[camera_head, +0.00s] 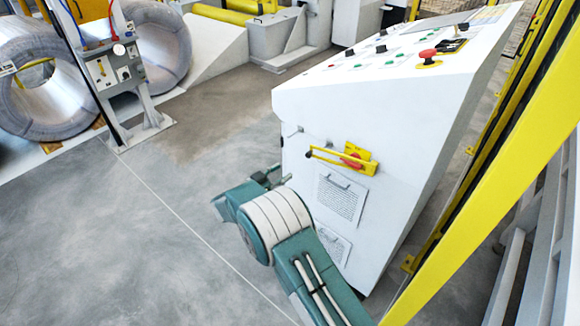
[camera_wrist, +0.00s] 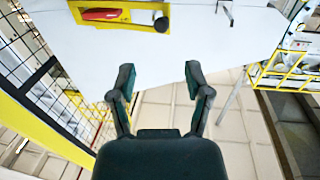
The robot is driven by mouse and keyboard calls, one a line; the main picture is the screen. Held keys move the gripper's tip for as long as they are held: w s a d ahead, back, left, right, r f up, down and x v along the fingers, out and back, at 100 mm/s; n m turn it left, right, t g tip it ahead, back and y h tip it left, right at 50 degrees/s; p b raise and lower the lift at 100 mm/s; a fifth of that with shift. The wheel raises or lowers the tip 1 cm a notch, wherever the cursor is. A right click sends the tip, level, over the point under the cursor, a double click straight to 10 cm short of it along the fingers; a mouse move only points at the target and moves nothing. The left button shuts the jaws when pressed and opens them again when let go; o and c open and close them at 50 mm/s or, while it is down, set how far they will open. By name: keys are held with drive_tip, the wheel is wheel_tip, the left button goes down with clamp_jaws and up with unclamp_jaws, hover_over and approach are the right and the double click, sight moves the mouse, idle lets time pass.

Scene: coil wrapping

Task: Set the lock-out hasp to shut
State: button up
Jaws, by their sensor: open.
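The lock-out hasp (camera_head: 360,160) is a yellow plate with a red part, on the side of the white console. A yellow bar (camera_head: 325,156) runs left from it to a dark knob. In the wrist view the hasp (camera_wrist: 112,24) is at the top edge, partly cut off, with its red part (camera_wrist: 101,14) and dark knob (camera_wrist: 161,24). My gripper (camera_wrist: 160,78) is open and empty, its two dark fingers apart. It is apart from the hasp; in the head view my gripper (camera_head: 278,177) is small, below and left of it.
The white console (camera_head: 400,100) carries buttons and a red emergency stop (camera_head: 429,57) on its sloped top. A printed sheet (camera_head: 341,198) is below the hasp. A yellow post (camera_head: 490,180) and fence stand at right. Wire coils (camera_head: 45,80) stand at left. Floor left of the console is clear.

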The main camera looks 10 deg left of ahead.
drive_tip(key=shift+s+a, duration=0.1)
drive_tip(key=shift+s, duration=0.05)
drive_tip(key=shift+c, duration=1.3)
drive_tip(key=shift+d+r, duration=0.1)
drive_tip(key=shift+d, duration=0.1)
drive_tip(key=c, duration=0.5)
drive_tip(key=w+d+r+n+t+y, duration=0.1)
drive_tip(key=n, duration=0.1)
drive_tip(key=w+d+r+n+t+y, duration=0.1)
drive_tip(key=n, duration=0.1)
drive_tip(key=w+d+r+n+t+y, duration=0.1)
drive_tip(key=d+n, duration=0.1)
drive_tip(key=n, duration=0.1)
drive_tip(key=shift+t, duration=0.3)
clamp_jaws()
drive_tip(key=s+d+f+n+g+y, duration=0.1)
drive_tip(key=s+d+n+g+y, duration=0.2)
drive_tip(key=n+y, duration=0.7)
drive_tip(key=s+d+f+n+y, duration=0.1)
drive_tip(key=s+d+n+y, duration=0.35)
drive_tip(key=n, duration=0.85)
drive_tip(key=w+a+f+y, duration=0.1)
drive_tip(key=w+a, duration=0.4)
drive_tip(key=w, duration=0.6)
drive_tip(key=shift+w, duration=0.15)
